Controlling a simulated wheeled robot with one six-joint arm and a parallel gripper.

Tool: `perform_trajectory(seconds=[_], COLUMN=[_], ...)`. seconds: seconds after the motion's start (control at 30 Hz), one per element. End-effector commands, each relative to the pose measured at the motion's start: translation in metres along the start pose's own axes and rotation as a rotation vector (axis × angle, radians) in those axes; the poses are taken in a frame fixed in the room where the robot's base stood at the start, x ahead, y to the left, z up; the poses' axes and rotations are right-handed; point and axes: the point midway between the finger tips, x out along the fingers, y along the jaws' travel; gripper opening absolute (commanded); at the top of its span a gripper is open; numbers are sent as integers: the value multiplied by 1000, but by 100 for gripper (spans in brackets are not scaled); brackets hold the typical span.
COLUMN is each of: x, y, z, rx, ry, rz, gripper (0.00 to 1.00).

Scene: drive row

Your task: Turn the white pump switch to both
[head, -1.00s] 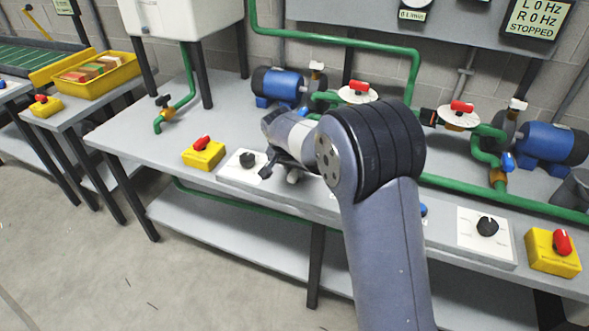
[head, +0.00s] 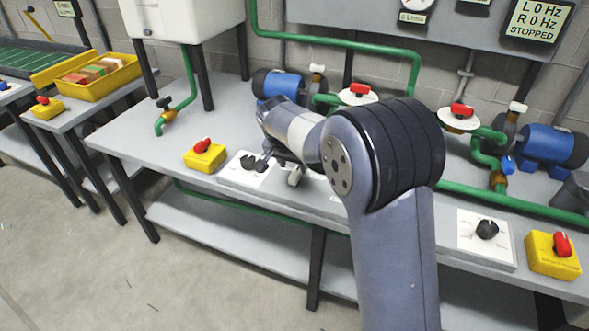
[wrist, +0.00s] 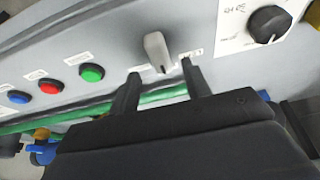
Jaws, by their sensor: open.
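My gripper (wrist: 160,70) is open and empty. Its two dark fingers sit just below the switch, one toward each side, and I see no clear contact. In the head view my gripper (head: 268,162) is partly covered by my arm.
A black knob (wrist: 268,24) on a white plate lies close right of the switch. Green (wrist: 92,72), red (wrist: 49,86) and blue (wrist: 19,97) buttons line the panel to the left. A yellow box with a red knob (head: 205,156) stands nearby. The floor in front is clear.

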Motion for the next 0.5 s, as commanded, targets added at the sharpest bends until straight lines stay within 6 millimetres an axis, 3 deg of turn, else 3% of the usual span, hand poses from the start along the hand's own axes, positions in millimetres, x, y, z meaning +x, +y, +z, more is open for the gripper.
perform_trajectory(seconds=[0.03,0.2,0.5], x=[-13,-44,-62], y=[0,0,0], z=[-1,0,0], rx=[0,-1,0], ry=[3,2,0], rz=[-3,-2,1], gripper=[45,45,45])
